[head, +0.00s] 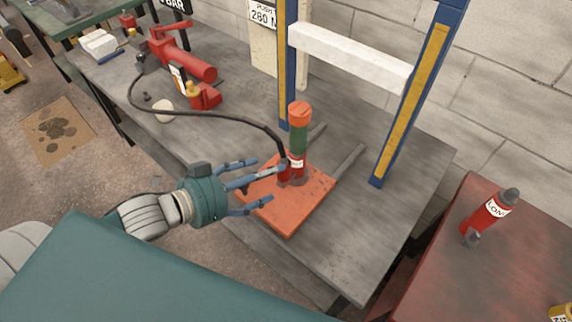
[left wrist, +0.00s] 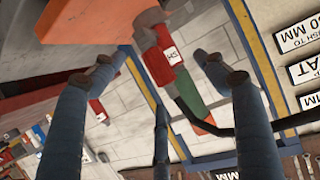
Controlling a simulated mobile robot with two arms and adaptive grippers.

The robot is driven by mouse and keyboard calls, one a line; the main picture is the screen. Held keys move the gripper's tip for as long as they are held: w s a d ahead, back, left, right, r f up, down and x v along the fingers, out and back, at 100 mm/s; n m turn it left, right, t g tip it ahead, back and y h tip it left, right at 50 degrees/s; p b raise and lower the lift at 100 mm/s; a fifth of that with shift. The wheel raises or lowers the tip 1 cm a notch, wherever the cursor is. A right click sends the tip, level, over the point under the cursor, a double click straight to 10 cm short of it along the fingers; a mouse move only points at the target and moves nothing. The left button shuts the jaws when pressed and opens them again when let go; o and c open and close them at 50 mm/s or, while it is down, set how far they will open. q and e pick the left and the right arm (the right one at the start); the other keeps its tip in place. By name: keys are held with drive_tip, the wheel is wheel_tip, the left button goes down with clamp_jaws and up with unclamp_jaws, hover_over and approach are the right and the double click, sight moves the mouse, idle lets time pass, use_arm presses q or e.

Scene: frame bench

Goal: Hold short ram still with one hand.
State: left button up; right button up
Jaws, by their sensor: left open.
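The short ram (head: 298,139) stands upright on an orange plate (head: 290,217) on the bench. It has a red lower body with a white label, a green middle and an orange top. In the left wrist view the short ram (left wrist: 162,58) appears upside down, between the finger tips and beyond them. My left gripper (head: 264,184) is open, coming from the left at the height of the ram's red base. One finger tip looks very close to the ram; I cannot tell if it touches. My left gripper's blue fingers (left wrist: 170,70) are spread and empty. My right gripper is out of view.
A black hose (head: 215,118) runs from the ram's base to a red pump (head: 185,58) at the back left. A blue and yellow press frame (head: 405,100) with a white crossbar stands behind the ram. A red cylinder (head: 489,212) stands on the red surface at right.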

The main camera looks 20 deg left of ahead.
sight(290, 167)
use_arm(q)
drive_tip(key=x, duration=0.9)
drive_tip(key=shift+r, duration=0.1)
drive_tip(key=shift+w+d+f, duration=0.2)
drive_tip(key=shift+w, duration=0.15)
drive_tip(key=c, duration=1.6)
clamp_jaws()
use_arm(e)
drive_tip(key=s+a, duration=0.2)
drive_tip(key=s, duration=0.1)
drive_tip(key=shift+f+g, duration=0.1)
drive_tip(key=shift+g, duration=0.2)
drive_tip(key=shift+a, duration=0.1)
